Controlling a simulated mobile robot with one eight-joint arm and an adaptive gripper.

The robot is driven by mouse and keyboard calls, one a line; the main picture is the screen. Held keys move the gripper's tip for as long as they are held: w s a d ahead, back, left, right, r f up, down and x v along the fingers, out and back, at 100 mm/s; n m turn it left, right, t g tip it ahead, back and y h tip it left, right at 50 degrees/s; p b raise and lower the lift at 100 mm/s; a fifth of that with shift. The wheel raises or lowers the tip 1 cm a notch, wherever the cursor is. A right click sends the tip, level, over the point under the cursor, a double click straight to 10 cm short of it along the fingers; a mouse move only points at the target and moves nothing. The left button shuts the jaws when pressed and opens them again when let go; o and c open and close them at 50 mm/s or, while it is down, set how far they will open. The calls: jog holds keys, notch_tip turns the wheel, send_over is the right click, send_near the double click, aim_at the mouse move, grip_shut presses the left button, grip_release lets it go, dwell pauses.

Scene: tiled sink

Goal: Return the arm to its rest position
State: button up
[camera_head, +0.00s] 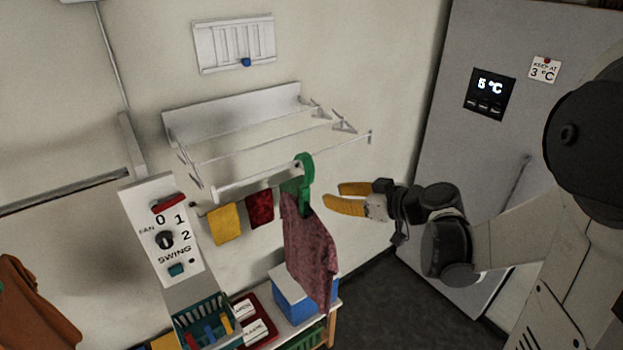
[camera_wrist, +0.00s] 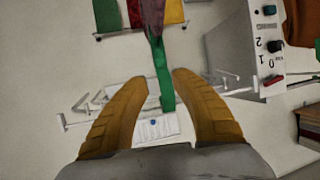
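My gripper (camera_head: 332,196) has yellow-orange fingers and sits to the right of the green hook (camera_head: 306,170). The hook hangs on the front bar of the wall rack (camera_head: 232,123), with a dark pink cloth (camera_head: 311,250) hanging below it. In the wrist view my gripper (camera_wrist: 159,80) is open, its two fingers spread apart. The green hook also shows there (camera_wrist: 162,70), in line with the gap between the fingers. The fingers look empty, with a small gap to the hook and cloth in the head view.
A control panel (camera_head: 161,228) with knobs stands at left. Yellow (camera_head: 226,224) and red (camera_head: 260,209) cloths hang on a rail behind. A blue-and-white box (camera_head: 299,294) stands on a low bench. A grey fridge (camera_head: 440,140) reading 5 °C is behind my arm. Dark floor (camera_head: 380,305) shows below.

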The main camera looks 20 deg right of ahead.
jog(key=s+a+f+b, duration=0.1)
jog(key=f+b, duration=0.2)
jog(key=s+a+f+m+g+b, duration=0.1)
jog(key=s+a+f+b, duration=0.1)
jog(key=f+b, duration=0.1)
jog(key=s+a+f+g+h+b, duration=0.1)
jog(key=f+b, duration=0.2)
jog(key=shift+s+a, duration=0.15)
jog(key=shift+a, duration=0.05)
jog(key=s+f+m+g+h+b, duration=0.1)
jog(key=s+f+m+h+b, duration=0.1)
jog(key=s+f+b, duration=0.6)
jog(key=s+a+f+m+g+h+b, duration=0.1)
jog(key=s+f+m+h+b, duration=0.2)
jog(key=s+f+b, duration=0.5)
notch_tip(320, 180, down, 5)
jog(key=b, duration=0.4)
jog(key=shift+r+g+h+b, duration=0.2)
jog(key=shift+g+h+b, duration=0.1)
jog(key=shift+h, duration=0.1)
dwell(0.7)
